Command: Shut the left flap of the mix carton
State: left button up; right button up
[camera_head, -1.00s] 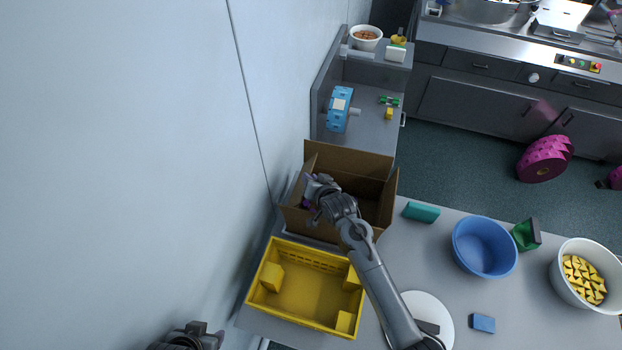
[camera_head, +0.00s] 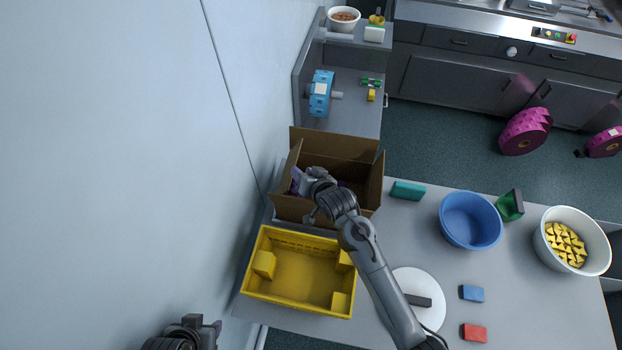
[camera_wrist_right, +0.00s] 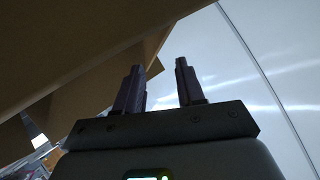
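The mix carton (camera_head: 326,161) is an open brown cardboard box at the table's wall-side end. Its left flap (camera_head: 291,162) stands raised on the wall side, its back flap (camera_head: 335,143) is upright, and its right flap (camera_head: 377,182) is raised too. My right gripper (camera_head: 297,180) is at the left flap, over the carton's left side. In the right wrist view its two fingers (camera_wrist_right: 160,82) are apart, with brown cardboard (camera_wrist_right: 95,50) behind the left finger; contact is unclear. My left gripper (camera_head: 207,328) is at the bottom left, away from the carton; its fingers cannot be made out.
A yellow crate (camera_head: 248,275) stands in front of the carton. A teal block (camera_head: 407,190), a blue bowl (camera_head: 470,221) and a white disc (camera_head: 425,285) are to the right. The wall (camera_head: 120,170) is close on the left. Free tabletop lies around the blue block (camera_head: 472,293).

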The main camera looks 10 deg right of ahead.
jog(key=shift+v, duration=2.55)
jog(key=shift+f, duration=0.1)
